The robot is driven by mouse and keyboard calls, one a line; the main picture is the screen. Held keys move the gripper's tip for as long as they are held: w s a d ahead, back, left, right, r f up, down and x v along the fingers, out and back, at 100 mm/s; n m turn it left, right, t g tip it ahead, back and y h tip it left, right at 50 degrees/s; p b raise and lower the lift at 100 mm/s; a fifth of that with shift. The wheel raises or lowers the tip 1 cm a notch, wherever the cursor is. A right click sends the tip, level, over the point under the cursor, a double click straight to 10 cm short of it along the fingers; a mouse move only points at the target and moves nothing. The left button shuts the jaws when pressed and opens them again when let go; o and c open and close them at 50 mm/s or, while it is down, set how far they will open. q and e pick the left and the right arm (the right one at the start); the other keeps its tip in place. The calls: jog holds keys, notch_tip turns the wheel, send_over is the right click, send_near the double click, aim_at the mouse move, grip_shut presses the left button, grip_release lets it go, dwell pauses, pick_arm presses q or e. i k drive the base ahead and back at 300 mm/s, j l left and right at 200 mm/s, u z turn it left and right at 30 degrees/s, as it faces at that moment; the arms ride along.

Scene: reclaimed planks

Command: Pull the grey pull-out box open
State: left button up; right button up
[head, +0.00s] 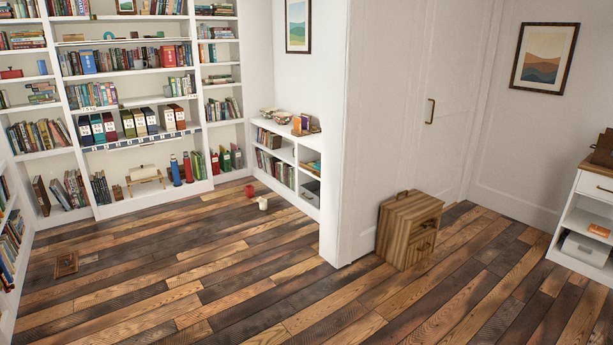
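A grey box (311,190) sits in the lower right compartment of the low white shelf, past the left side of the wall end. It looks pushed in, and its front is small and partly hidden by the shelf's edge. Another pale grey box (585,249) sits in the bottom compartment of the white cabinet at the right edge. I cannot tell for sure which of the two is the pull-out box. Neither of my grippers is in view.
A wooden cabinet (410,229) stands on the floor against the white wall (385,120). A red mug (249,191), a white mug (262,203) and a small frame (66,265) lie on the plank floor (190,275). Tall bookshelves line the back left. The middle floor is clear.

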aim_at(309, 192)
jog(key=i+j+u, duration=0.3)
jog(key=i, duration=0.45)
jog(key=i+l+u, duration=0.1)
jog(key=i+u, duration=0.15)
jog(key=i, duration=3.05)
jog(key=i+z, duration=0.1)
jog(key=i, duration=0.3)
jog(key=i+j+z, duration=0.15)
jog(key=i, duration=0.3)
jog(key=i+j+z, duration=0.1)
jog(key=i, duration=0.3)
